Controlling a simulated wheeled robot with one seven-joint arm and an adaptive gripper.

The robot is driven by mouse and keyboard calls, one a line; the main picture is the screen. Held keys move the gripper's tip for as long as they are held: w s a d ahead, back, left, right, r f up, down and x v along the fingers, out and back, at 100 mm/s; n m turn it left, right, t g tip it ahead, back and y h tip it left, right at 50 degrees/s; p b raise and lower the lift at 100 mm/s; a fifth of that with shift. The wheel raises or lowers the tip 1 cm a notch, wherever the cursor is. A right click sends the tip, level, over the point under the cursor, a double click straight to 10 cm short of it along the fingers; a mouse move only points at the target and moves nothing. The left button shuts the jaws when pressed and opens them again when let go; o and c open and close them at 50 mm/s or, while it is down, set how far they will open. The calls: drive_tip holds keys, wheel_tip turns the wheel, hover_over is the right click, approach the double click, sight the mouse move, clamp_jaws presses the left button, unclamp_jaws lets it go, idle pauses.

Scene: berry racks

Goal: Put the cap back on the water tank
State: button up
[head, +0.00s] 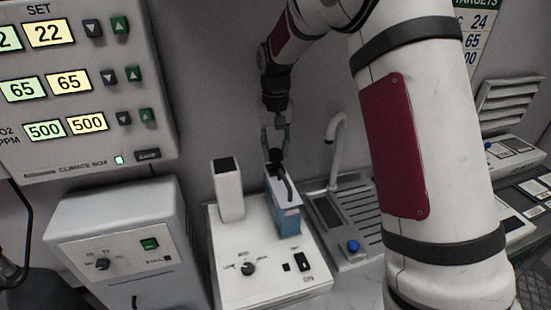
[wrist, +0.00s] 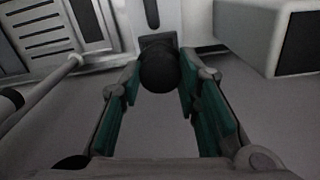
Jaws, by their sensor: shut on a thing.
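The water tank (head: 287,218), a blue box with a pale top, stands on the white humidifier-like unit. A dark handle or slot lies along its top, and the pale top also shows at the upper middle of the wrist view (wrist: 170,14). My gripper (head: 274,152) is above the far end of the tank, pointing down. It is shut on a round black cap (wrist: 159,70), between the green finger pads in the wrist view. The cap is close to the tank's far end. I cannot tell whether it touches the tank, and the filling hole is not visible.
A white block with a dark top (head: 228,190) stands just left of the tank on the white unit (head: 245,285). A sink with a curved tap (head: 337,150) is close on the right. A grey box (head: 130,240) and the climate panel (head: 80,90) are at left.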

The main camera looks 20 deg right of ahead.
sight(275, 152)
drive_tip(key=shift+f+p, duration=0.4)
drive_tip(key=shift+f, duration=1.3)
drive_tip(key=o, duration=0.8)
drive_tip(key=shift+f, duration=0.1)
drive_tip(key=shift+o, duration=0.2)
